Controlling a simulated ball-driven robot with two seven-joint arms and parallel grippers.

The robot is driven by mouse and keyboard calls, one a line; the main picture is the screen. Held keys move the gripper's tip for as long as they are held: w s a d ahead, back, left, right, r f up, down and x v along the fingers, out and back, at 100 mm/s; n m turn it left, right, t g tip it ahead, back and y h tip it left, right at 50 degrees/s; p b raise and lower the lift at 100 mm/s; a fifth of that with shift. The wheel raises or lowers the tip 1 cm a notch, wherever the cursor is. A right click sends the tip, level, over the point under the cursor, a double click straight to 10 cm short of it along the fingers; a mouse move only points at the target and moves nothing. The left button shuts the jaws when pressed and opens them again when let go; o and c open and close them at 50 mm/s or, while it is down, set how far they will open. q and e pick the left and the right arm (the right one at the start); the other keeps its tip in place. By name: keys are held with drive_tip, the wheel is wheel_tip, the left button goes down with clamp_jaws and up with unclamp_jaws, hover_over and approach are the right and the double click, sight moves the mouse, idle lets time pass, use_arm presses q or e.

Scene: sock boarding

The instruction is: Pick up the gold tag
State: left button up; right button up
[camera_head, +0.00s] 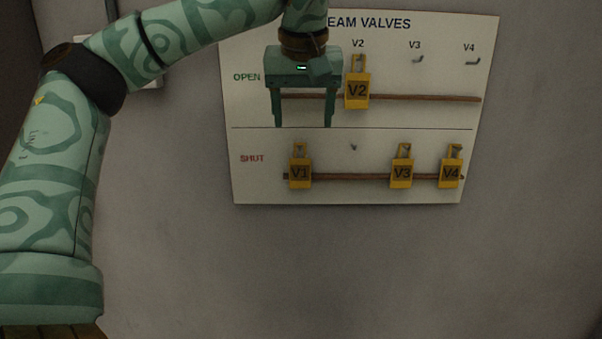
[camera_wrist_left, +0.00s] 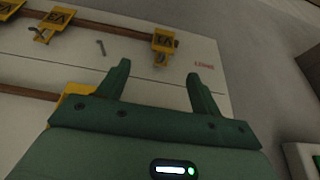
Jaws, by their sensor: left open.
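Several gold tags hang on a white valve board (camera_head: 340,195). The V2 tag (camera_head: 357,91) hangs in the OPEN row. The V1 tag (camera_head: 300,174), V3 tag (camera_head: 402,173) and V4 tag (camera_head: 451,174) hang in the SHUT row. My left gripper (camera_head: 302,121) is open and empty, its fingers pointing down in front of the OPEN row, left of V2 and above V1. In the left wrist view the gripper (camera_wrist_left: 158,70) has the V1 tag (camera_wrist_left: 164,41) beyond its fingertips. There the V2 tag (camera_wrist_left: 76,96) is partly hidden by the gripper. The right gripper is not in view.
Two brown rails (camera_head: 430,98) (camera_head: 350,177) run across the board. Empty hooks show at V3 (camera_head: 418,59) and V4 (camera_head: 473,62) in the OPEN row, and one (camera_head: 353,147) between V1 and V3 in the SHUT row. Bare grey wall (camera_head: 350,270) lies below.

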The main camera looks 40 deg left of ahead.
sight(300, 146)
use_arm(q)
drive_tip(key=x, duration=0.7)
drive_tip(key=a+x, duration=0.1)
drive_tip(key=x, duration=0.2)
drive_tip(key=shift+f+p, duration=0.15)
drive_tip(key=shift+p, duration=0.15)
drive_tip(key=shift+d, duration=0.1)
drive_tip(key=c, duration=1)
